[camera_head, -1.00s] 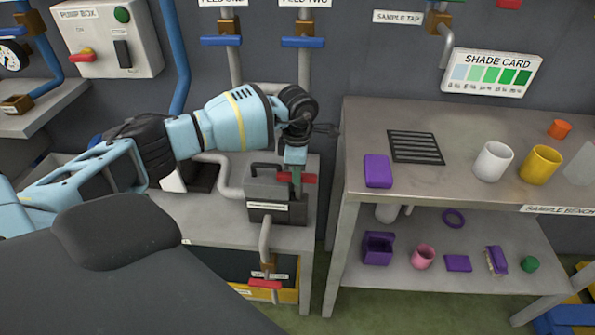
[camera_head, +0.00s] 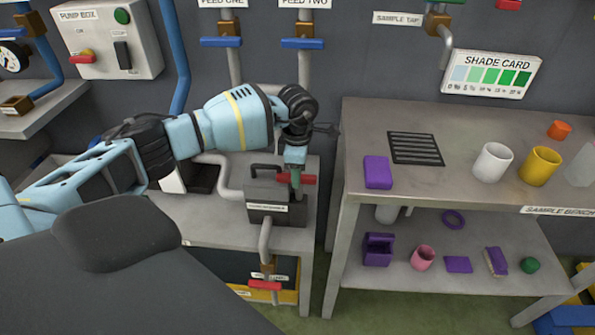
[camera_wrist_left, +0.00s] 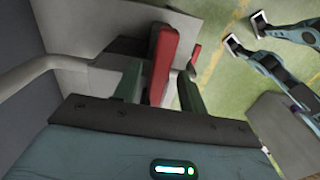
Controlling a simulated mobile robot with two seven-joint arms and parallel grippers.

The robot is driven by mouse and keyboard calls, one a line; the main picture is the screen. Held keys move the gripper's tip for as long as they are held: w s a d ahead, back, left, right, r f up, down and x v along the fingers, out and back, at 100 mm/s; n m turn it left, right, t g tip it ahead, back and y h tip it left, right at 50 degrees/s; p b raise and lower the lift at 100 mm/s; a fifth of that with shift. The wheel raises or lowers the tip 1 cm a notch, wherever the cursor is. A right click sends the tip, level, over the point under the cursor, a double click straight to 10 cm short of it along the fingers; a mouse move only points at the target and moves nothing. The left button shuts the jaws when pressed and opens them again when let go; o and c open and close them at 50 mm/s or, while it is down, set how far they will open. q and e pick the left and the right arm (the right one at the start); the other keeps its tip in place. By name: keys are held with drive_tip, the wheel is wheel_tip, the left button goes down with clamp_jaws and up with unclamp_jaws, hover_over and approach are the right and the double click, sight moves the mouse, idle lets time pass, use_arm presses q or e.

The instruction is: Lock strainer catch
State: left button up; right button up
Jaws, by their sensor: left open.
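The strainer (camera_head: 262,193) is a dark grey box with a handle on top and a white label on its front, standing on the low grey bench. Its red catch (camera_head: 311,180) shows at the box's upper right side. My left gripper (camera_head: 296,180) points down at that side of the box, beside the catch. In the left wrist view the red catch (camera_wrist_left: 164,58) stands upright between the two greenish fingers of my left gripper (camera_wrist_left: 160,88), which are open. Whether either finger touches it is hard to tell. My right gripper does not show.
A pipe with a red-handled valve (camera_head: 265,285) runs down in front of the box. Feed pipes with blue handles (camera_head: 303,43) rise behind. The sample bench (camera_head: 365,220) stands close on the right, with a purple block (camera_head: 378,172) and cups on top.

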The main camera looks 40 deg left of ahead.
use_arm(q)
wheel_tip(320, 180, up, 8)
drive_tip(key=shift+f, duration=0.25)
drive_tip(key=shift+f, duration=0.1)
idle(0.5)
